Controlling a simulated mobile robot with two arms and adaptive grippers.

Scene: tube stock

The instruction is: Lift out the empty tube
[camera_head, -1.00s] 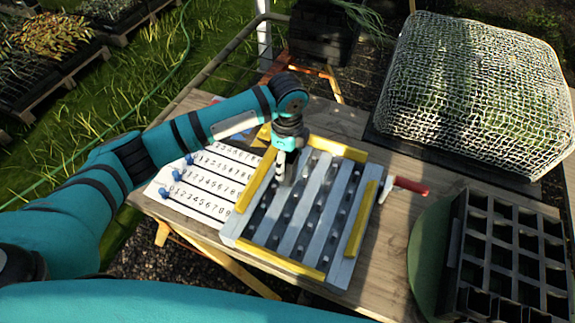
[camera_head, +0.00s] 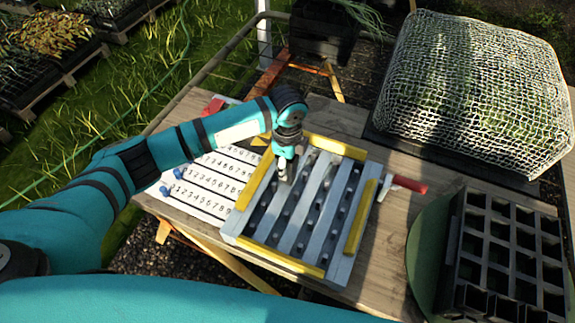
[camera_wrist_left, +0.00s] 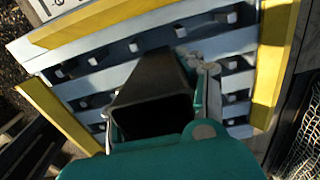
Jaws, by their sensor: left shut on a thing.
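The tube is dark, square and tapered, and shows in the left wrist view (camera_wrist_left: 155,100) with its wide open mouth toward the camera. Its inside looks dark, and I see no plant in it. My left gripper (camera_head: 285,174) points down over the upper part of the slatted rack and is shut on the tube, with a finger on each side in the wrist view (camera_wrist_left: 158,112). The rack (camera_head: 274,262) has pale grey bars and yellow edge strips. The tube's lower end is among the bars; how deep it sits I cannot tell. My right gripper is out of view.
A white number board (camera_head: 205,185) with blue pegs lies left of the rack. A red-handled tool (camera_head: 408,184) lies to its right. A black cell tray (camera_head: 510,245) stands front right, and a mesh-covered mound (camera_head: 480,85) stands behind. Bare wooden tabletop (camera_head: 385,250) lies between rack and tray.

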